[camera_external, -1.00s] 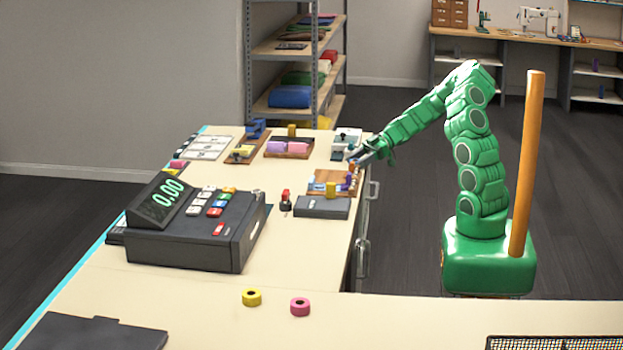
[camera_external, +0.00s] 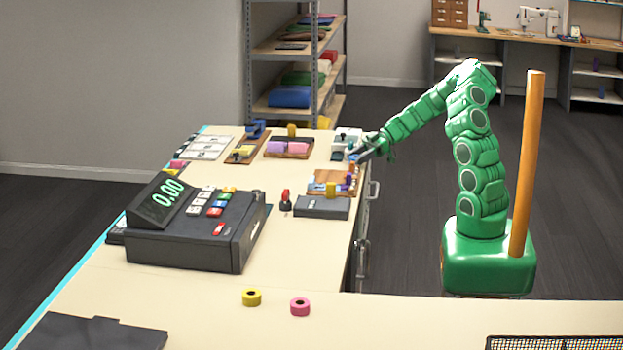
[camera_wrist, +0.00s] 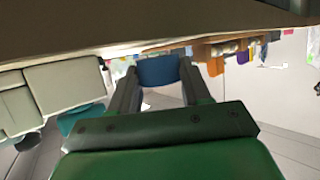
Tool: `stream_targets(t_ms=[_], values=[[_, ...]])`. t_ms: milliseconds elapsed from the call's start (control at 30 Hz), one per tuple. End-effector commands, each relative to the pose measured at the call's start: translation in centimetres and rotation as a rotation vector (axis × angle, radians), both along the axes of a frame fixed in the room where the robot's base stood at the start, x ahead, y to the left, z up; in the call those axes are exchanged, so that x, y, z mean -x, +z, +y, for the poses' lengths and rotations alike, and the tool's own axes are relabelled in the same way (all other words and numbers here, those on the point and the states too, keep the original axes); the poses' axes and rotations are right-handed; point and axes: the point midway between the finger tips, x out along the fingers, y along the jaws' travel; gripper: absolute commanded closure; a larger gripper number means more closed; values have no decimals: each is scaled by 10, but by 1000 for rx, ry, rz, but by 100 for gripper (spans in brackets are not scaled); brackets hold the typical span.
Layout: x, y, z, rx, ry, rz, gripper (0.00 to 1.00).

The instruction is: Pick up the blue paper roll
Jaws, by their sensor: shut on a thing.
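My gripper (camera_external: 360,154) is over the right edge of the counter, at the end of my green arm. In the wrist view my gripper (camera_wrist: 158,88) has its two grey fingers on either side of a blue roll (camera_wrist: 158,70), shut on it. The roll sits between the fingertips. In the external view the roll is too small and hidden by the gripper to make out clearly.
A wooden tray with small coloured pieces (camera_external: 322,187) and a grey box (camera_external: 322,208) lie near the gripper. A cash register (camera_external: 190,240) stands to the left. Yellow (camera_external: 251,298) and pink (camera_external: 300,307) rolls lie on the front counter.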

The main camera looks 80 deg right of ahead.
Motion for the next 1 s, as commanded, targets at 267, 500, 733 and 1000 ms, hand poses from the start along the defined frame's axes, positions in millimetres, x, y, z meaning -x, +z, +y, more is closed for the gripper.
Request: stream_targets(t_ms=[267,500,733,1000], values=[[12,36,10,0,1,-3,82],[33,67,23,1,-2,-2,82],[61,89,45,0,-1,-2,82],[91,106,68,-1,-1,-2,82]])
